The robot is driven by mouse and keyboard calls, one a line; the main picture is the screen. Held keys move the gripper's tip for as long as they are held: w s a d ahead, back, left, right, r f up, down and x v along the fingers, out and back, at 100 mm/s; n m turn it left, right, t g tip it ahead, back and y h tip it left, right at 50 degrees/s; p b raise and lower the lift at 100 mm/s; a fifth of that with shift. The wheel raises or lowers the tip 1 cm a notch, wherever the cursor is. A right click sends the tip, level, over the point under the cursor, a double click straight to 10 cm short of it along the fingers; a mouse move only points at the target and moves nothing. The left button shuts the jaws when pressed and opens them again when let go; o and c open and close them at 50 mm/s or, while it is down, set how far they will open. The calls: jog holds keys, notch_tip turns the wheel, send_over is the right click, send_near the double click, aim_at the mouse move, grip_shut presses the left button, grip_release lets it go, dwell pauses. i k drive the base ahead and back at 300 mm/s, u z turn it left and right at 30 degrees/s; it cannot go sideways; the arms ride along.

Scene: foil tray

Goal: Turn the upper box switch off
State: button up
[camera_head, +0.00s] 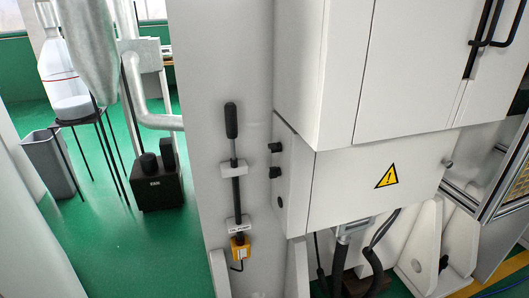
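A white box (360,185) with a yellow warning triangle (387,176) hangs under a larger white cabinet. On its left side face are two small black switches, one above the other. The upper switch (275,147) sits near the top of that face. The lower switch (275,172) is just below it. Both are seen from the side and are small, so I cannot tell which way either is turned. My gripper does not show in this view.
A black-handled lever (231,121) stands out on the white column left of the box. A yellow part (239,247) sits below it. Black cables (370,262) hang under the box. At left are a grey bin (48,160), a bottle on a stand (62,80) and open green floor (120,245).

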aim_at(274, 147)
jog(key=u, duration=0.05)
jog(key=i, duration=0.9)
jog(key=z, duration=0.1)
